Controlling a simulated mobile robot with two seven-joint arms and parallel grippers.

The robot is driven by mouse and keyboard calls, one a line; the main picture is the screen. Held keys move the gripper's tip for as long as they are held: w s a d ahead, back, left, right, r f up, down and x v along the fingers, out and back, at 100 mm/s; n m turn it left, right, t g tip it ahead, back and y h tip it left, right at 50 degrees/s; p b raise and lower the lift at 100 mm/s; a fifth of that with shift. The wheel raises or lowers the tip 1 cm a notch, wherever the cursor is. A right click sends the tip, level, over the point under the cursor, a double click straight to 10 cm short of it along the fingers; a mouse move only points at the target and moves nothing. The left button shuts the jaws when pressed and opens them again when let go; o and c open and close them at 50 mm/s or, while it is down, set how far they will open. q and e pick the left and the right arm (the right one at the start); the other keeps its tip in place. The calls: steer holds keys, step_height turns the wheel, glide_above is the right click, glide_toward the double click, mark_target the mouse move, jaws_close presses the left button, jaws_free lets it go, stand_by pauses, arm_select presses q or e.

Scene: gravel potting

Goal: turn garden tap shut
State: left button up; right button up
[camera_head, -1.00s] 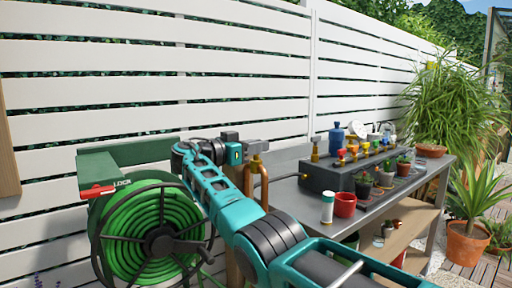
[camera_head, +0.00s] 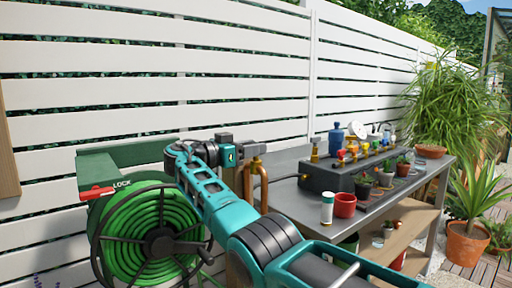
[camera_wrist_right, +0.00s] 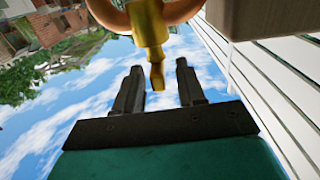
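The garden tap (camera_head: 257,150) is brass, on a copper pipe (camera_head: 263,180) left of the bench in the head view. In the right wrist view, a brass part of the tap (camera_wrist_right: 149,25) comes down from the top edge. Its narrow end lies between the two dark fingertips of my right gripper (camera_wrist_right: 160,68), with visible gaps on both sides. My right gripper (camera_head: 243,149) is open beside the tap and partly hides it in the head view. How far the tap is turned cannot be told. My left gripper is not in view.
A green hose reel (camera_head: 155,238) stands left of the tap, below a green bracket with a red lever (camera_head: 96,193). A white slatted fence (camera_head: 240,60) runs behind. The grey bench (camera_head: 288,165) to the right holds a dark box (camera_head: 325,177), pots and a red cup (camera_head: 344,205).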

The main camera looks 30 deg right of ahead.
steer(key=a, duration=1)
steer(key=shift+s+a+p, duration=0.15)
steer(key=shift+s+p, duration=0.2)
